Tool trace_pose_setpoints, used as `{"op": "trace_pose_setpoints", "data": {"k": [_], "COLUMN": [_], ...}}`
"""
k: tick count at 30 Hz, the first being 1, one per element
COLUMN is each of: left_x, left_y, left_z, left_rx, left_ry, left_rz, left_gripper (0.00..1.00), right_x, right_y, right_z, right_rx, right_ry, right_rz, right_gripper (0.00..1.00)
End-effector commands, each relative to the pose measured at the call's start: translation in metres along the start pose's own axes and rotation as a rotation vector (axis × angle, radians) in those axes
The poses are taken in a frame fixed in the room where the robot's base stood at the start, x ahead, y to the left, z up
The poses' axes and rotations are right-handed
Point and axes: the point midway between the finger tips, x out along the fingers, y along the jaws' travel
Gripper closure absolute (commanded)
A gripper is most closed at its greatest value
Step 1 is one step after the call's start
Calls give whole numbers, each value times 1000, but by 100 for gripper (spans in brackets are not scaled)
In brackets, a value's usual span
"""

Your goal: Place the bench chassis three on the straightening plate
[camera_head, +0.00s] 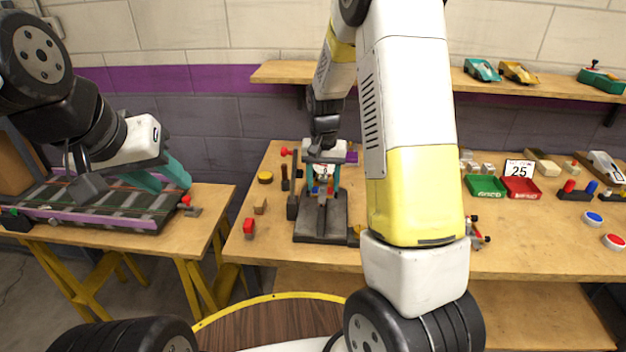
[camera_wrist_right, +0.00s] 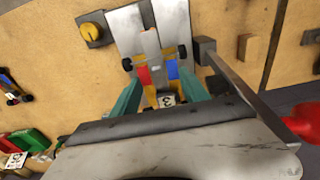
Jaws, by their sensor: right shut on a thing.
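My right gripper (camera_head: 323,182) is shut on the bench chassis (camera_head: 321,199), over the dark straightening plate (camera_head: 322,231) on the workbench. In the right wrist view the teal fingers (camera_wrist_right: 165,98) sit on both sides of the chassis (camera_wrist_right: 151,45), a grey strip with red and blue blocks, small wheels and a number label that I cannot read for certain. Whether the chassis touches the plate cannot be told. Part of it is hidden by the gripper. My left gripper (camera_head: 160,181) looks open and empty over the track on the left table.
A post with a red knob (camera_head: 285,152) stands beside the plate. Green (camera_head: 486,187) and red trays (camera_head: 520,188) stand at right. My right arm hides the bench's middle.

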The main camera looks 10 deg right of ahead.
Motion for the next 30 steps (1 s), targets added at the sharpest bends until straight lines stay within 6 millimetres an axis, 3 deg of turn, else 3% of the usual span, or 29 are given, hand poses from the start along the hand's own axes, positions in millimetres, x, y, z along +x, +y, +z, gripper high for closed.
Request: {"op": "trace_pose_setpoints", "data": {"k": [6,29,30], "left_x": [0,0,0], "left_y": [0,0,0], "left_z": [0,0,0], "left_rx": [0,0,0], "left_ry": [0,0,0], "left_rz": [0,0,0], "left_gripper": [64,64,64], "right_x": [33,47,48], "right_y": [1,0,0], "right_z": [4,6,7], "right_rx": [0,-1,-1], "right_ry": [-3,-4,-5], "right_rz": [2,2,2], "right_gripper": [90,90,39]}}
